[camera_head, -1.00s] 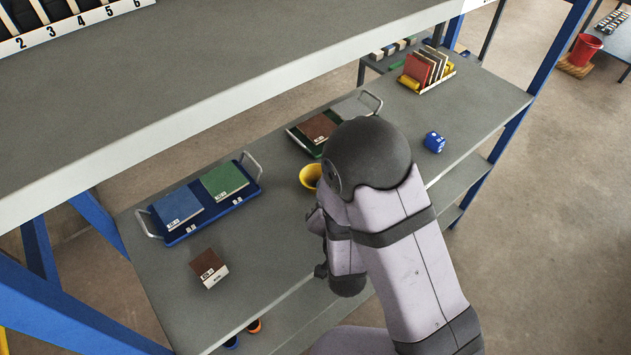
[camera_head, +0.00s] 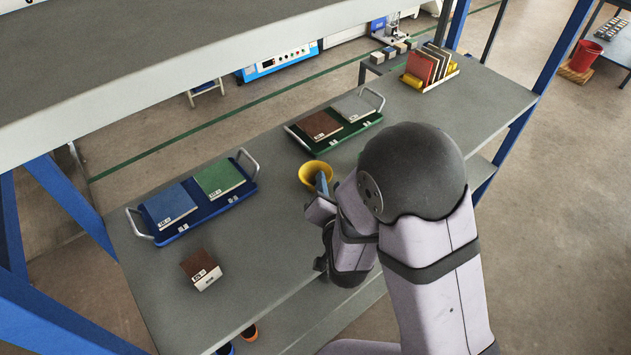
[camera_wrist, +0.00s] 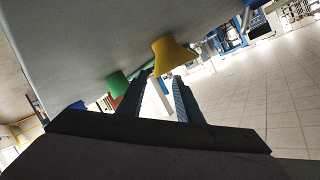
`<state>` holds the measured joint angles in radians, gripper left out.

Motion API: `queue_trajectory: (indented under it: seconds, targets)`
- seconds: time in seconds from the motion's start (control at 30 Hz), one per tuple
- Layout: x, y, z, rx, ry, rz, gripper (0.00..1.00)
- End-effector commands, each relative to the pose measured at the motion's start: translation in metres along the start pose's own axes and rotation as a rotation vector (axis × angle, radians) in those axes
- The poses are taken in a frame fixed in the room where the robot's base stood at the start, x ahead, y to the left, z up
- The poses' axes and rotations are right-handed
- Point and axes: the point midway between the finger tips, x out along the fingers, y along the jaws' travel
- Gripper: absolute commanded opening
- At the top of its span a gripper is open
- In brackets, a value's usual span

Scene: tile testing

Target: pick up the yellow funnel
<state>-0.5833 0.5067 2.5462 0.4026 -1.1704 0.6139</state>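The yellow funnel (camera_head: 308,174) stands on the grey bench top near the middle of the head view, wide mouth up. In the tilted wrist view the funnel (camera_wrist: 174,52) is just ahead of the fingertips. My gripper (camera_wrist: 163,76) is open, with its two dark fingers apart. In the head view one blue-grey finger overlaps the right side of the funnel's mouth, and the other finger is hidden. I cannot tell whether a finger touches the funnel.
A green tray (camera_head: 352,134) with tiles lies behind the funnel. A blue tray (camera_head: 190,229) with blue and green tiles lies to the left. A brown tile block (camera_head: 200,268) sits front left. A tile rack (camera_head: 432,80) stands at the back right. A shelf (camera_head: 130,70) overhangs the bench.

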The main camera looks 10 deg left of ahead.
Motion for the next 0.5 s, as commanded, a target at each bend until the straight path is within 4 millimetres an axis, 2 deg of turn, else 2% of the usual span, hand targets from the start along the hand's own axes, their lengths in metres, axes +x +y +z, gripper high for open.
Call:
queue_trajectory:
  seconds: [0.5]
  targets:
    - [0.021, 0.000, 0.002, 0.000, -0.001, 0.002, 0.32]
